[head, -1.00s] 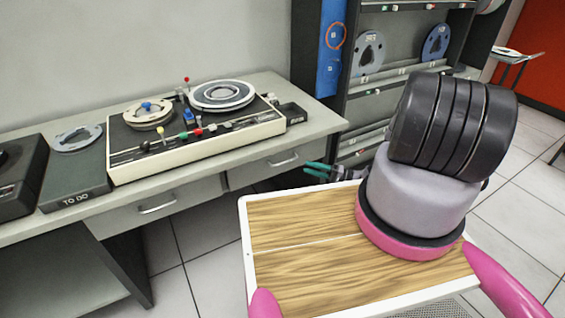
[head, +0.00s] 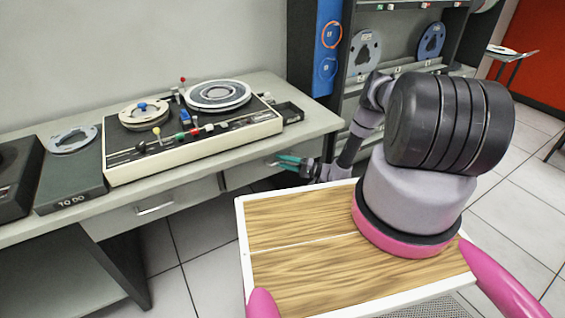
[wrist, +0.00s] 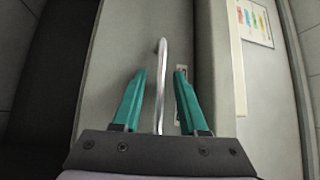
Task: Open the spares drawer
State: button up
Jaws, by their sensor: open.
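The desk has two grey drawer fronts, a left drawer (head: 187,203) with a metal bar handle (head: 155,209) and a right drawer (head: 240,176). Both look shut. I cannot read which is the spares drawer. My gripper (head: 278,160) is at the right drawer's front, with its teal fingers pointing at it and hiding much of its handle. In the wrist view my gripper (wrist: 160,72) is open, and the metal handle (wrist: 161,65) runs lengthwise between the two fingers without clear contact. A small label beside the handle is partly hidden by the right finger.
A tape-deck console (head: 192,133) with reels and coloured knobs stands on the desk (head: 290,85). A TO DO tray (head: 72,185) is to its left. A dark shelf rack (head: 390,62) stands right of the desk. Tiled floor is clear below the drawers.

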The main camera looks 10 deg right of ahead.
grip_shut()
dwell(1.4)
